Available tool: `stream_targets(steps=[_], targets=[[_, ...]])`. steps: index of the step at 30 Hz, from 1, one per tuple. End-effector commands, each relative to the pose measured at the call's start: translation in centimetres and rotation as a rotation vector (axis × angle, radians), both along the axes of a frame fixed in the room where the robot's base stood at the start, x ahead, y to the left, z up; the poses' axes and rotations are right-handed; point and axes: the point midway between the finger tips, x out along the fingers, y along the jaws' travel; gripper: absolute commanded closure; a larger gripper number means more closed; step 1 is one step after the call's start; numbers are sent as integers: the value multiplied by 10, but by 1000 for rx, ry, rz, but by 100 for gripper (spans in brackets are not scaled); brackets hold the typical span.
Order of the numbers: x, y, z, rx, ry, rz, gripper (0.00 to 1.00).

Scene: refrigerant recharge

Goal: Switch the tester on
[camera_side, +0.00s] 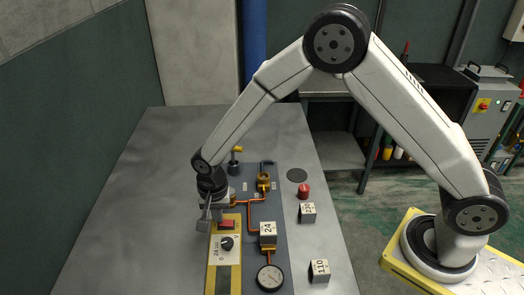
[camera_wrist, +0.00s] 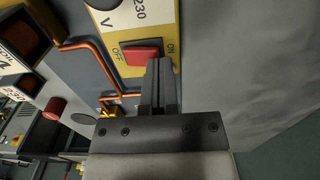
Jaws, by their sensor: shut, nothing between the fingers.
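The tester (camera_side: 225,275) is a yellow-edged panel with a pale face, lying at the front left of the grey board. Its red rocker switch (camera_side: 227,225) is near its far end and shows in the wrist view (camera_wrist: 142,54) between OFF and ON marks. A black selector knob (camera_side: 227,243) sits nearer the camera, with 24 and 230 V print around it. My gripper (camera_side: 211,218) points down at the switch end. In the wrist view its fingers (camera_wrist: 160,66) are shut and empty, beside the ON side of the switch. I cannot tell if they touch it.
A block marked 24 (camera_side: 268,233) stands on the board beside copper pipes, with a round gauge (camera_side: 270,278) nearer. Blocks marked 230 (camera_side: 307,212) and 110 (camera_side: 319,270), a red knob (camera_side: 303,190) and a dark disc (camera_side: 297,175) are on the table to the right. The table's left side is clear.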

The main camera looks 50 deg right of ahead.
Motion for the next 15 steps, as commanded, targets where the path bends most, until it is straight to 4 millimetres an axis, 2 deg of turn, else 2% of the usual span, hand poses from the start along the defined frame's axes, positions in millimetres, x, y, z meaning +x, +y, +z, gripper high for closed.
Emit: stream_targets(steps=[15], targets=[[0, 0, -6, 0, 0, 0, 100]])
